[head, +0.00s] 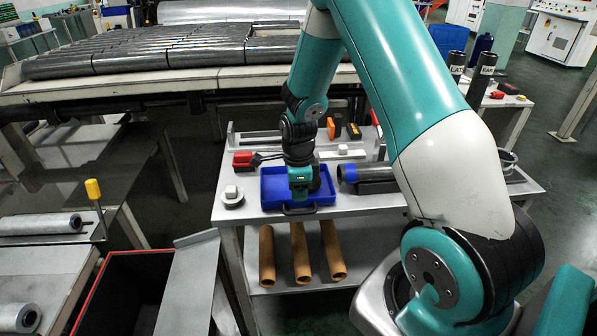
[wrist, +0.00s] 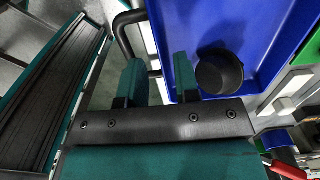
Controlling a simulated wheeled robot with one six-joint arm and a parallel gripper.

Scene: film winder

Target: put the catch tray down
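The catch tray is a shallow blue tray (head: 270,188) with a black handle (head: 299,211) on its near side. In the head view it appears to rest on the grey bench top, partly hidden by my gripper (head: 300,194). In the wrist view, the blue tray (wrist: 270,25) fills the upper right, and its black handle (wrist: 124,35) passes behind the left finger. My gripper (wrist: 158,80) has its two teal fingers apart, with a gap between them. The right finger overlaps the tray's edge. Whether the fingers touch the tray cannot be told.
A dark round cup (wrist: 218,70) sits in the tray. A round white-topped piece (head: 231,196) stands left of it, a red tool (head: 243,159) behind, and a dark cylinder (head: 370,178) on the right. Several brown tubes (head: 302,255) lie on the shelf below.

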